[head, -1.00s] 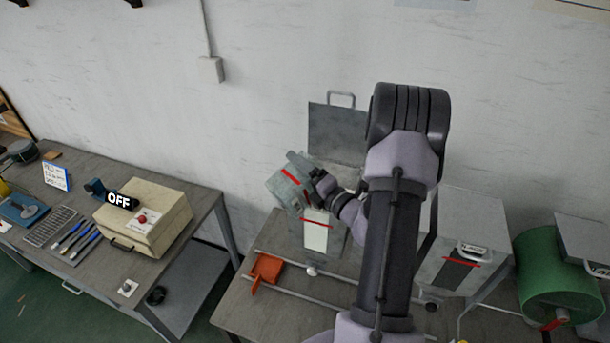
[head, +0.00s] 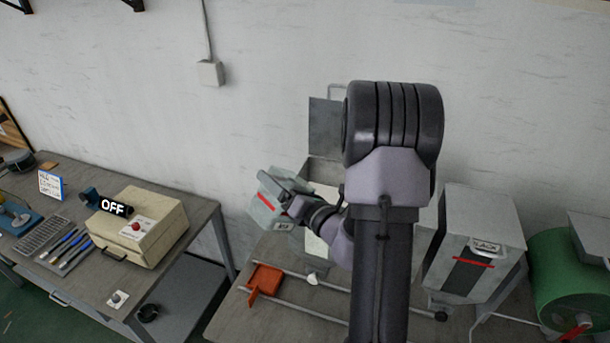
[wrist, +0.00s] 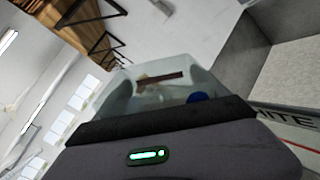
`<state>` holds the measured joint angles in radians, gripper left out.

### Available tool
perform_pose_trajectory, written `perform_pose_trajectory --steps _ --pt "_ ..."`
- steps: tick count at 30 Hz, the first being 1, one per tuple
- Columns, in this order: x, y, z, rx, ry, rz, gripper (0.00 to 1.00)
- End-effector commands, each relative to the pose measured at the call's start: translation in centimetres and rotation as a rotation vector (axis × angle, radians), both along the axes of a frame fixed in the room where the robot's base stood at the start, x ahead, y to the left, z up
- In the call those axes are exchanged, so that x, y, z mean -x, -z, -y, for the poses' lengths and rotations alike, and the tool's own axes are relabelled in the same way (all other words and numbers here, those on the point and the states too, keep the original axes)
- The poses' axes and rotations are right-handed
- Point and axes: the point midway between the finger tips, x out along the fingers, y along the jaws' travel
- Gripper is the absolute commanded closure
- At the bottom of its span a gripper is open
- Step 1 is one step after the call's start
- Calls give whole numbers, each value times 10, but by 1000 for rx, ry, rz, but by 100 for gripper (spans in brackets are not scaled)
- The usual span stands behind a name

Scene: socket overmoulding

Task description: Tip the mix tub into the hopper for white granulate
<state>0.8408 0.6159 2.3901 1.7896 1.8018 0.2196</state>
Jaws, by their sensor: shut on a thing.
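The mix tub (head: 266,207) is a grey box with a red line and a small label. It is tilted in the air, left of the white hopper. My gripper (head: 292,204) is shut on it from the right. In the wrist view the gripper's dark jaws (wrist: 160,120) lie along the pale, see-through tub (wrist: 150,88). A blue spot shows in or through the tub; its contents are unclear. The white hopper's raised lid (head: 325,128) stands open; its body is partly hidden by my arm and the tub. Its "WHITE" label (wrist: 285,120) shows in the wrist view.
The black hopper (head: 472,245), lid shut, stands right of my arm, beside a green drum (head: 568,275). An orange scoop-like piece (head: 264,280) lies on the bench in front. A beige box with an OFF tag (head: 140,228) stands on the left table. The wall is close behind.

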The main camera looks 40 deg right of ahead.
Motion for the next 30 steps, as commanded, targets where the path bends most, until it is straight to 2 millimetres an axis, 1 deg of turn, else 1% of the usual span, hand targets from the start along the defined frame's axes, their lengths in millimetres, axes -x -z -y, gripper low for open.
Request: perform_pose_trajectory --steps 1,6,8,11,13,16,19,28,30 --pt "4 21 -5 -14 -4 -42 86" --pt "4 20 -5 -14 -3 -42 86" --pt "4 22 -6 22 -1 -45 86" --pt "2 30 -13 208 7 -60 84" --pt "1 33 -18 362 12 -73 86" --pt "-1 33 -25 548 18 -88 86" --pt "-2 27 -27 648 25 -95 86" --pt "-3 15 -26 670 32 -88 86" --pt "-3 6 -25 674 36 -81 85"
